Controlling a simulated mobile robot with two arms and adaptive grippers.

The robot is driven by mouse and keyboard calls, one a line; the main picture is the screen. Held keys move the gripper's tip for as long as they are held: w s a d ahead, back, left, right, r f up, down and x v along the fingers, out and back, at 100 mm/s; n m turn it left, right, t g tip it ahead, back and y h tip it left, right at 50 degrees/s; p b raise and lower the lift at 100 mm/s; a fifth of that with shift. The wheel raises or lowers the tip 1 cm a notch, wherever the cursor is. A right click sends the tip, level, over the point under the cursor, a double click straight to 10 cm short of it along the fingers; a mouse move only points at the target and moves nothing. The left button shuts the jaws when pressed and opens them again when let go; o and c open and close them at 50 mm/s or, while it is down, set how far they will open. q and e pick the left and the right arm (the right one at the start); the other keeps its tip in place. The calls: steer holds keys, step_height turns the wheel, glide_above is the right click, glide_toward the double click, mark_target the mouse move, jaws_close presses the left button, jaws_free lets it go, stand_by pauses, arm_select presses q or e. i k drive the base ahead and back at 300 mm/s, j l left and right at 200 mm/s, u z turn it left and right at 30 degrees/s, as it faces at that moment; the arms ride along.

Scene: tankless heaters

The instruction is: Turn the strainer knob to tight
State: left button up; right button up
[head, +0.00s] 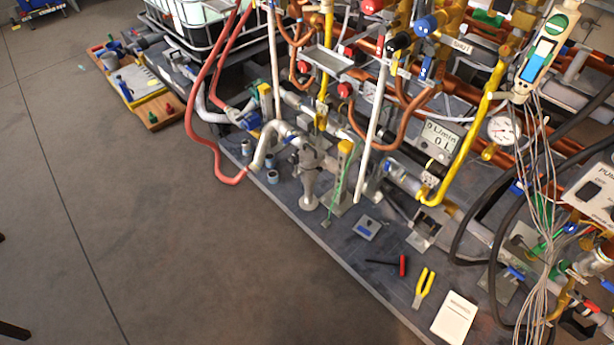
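A dense pipe assembly with copper, yellow and grey pipes stands on a dark platform (330,235). A grey valve-like fitting (312,160) on a flared foot stands near the platform's front edge. A yellow block-shaped handle (345,147) is just right of it, and another yellow one (265,90) is up and to the left. I cannot tell which part is the strainer knob, and no tight marking is readable. Neither of my grippers shows clearly. Small dark shapes at the left edge are too cropped to identify.
A red-handled screwdriver (403,266), yellow pliers (425,286) and a white booklet (455,317) lie on the platform. A red hose (205,120) loops over its edge. A flow display (437,137) reads 0 L/min. Loose wires hang at right. The floor at left (120,220) is clear.

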mark_target(294, 159)
steer(key=i+l, duration=0.15)
steer(key=i, duration=0.5)
steer(key=i+l, duration=0.15)
steer(key=i, duration=0.55)
steer(key=j+u, duration=0.05)
